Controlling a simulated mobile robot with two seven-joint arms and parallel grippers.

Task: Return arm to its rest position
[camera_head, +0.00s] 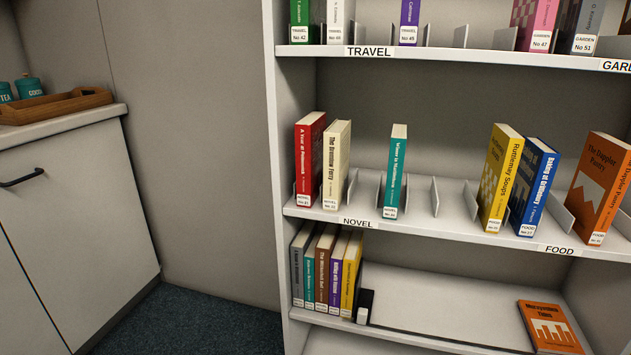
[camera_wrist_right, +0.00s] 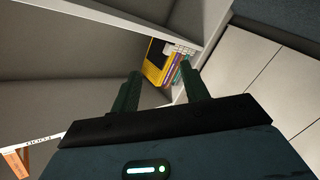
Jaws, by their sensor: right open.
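My right gripper (camera_wrist_right: 160,82) shows only in the right wrist view. Its two dark green fingers stand apart with nothing between them. Beyond the fingertips is a row of books, a yellow book (camera_wrist_right: 155,63) nearest, at a white shelf panel. Neither arm shows in the head view, and my left gripper is not in view.
A white bookcase (camera_head: 278,130) fills the right of the head view. Its middle shelf holds books above NOVEL and FOOD labels. The lower shelf has a row of books, a black bookend (camera_head: 365,307) and an orange book (camera_head: 549,327) lying flat. A cabinet (camera_head: 75,215) stands left.

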